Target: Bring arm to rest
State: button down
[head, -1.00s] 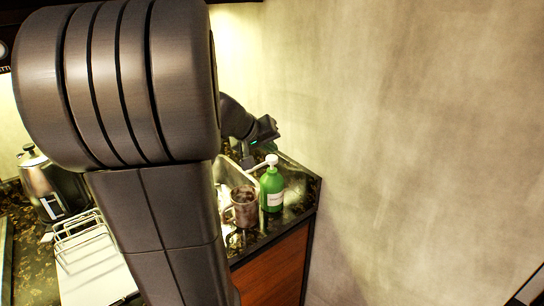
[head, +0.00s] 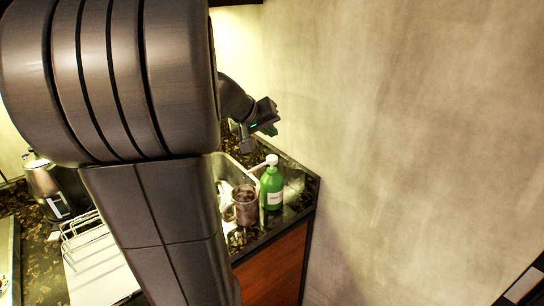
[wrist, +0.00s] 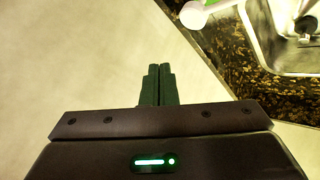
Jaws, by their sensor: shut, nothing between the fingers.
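My gripper shows in the wrist view (wrist: 158,84) with its two dark fingers together and nothing between them. In the head view my gripper (head: 247,146) hangs in the air above the sink end of the counter, behind the soap bottle. My large grey arm links fill the left and middle of the head view and hide much of the counter.
A green pump bottle (head: 272,189) and a brown mug (head: 245,206) stand near the counter's right corner, beside the sink (head: 232,171). A kettle (head: 50,186) and a white wire rack (head: 97,262) are at the left. The bare wall (head: 410,130) fills the right.

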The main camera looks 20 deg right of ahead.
jog(key=shift+f, duration=0.1)
dwell(0.3)
jog(key=shift+f+b, duration=0.5)
jog(key=shift+f, duration=0.5)
jog(key=shift+r+p, duration=0.15)
jog(key=shift+p, duration=1.3)
notch_tip(320, 180, up, 6)
jog(key=p, duration=0.3)
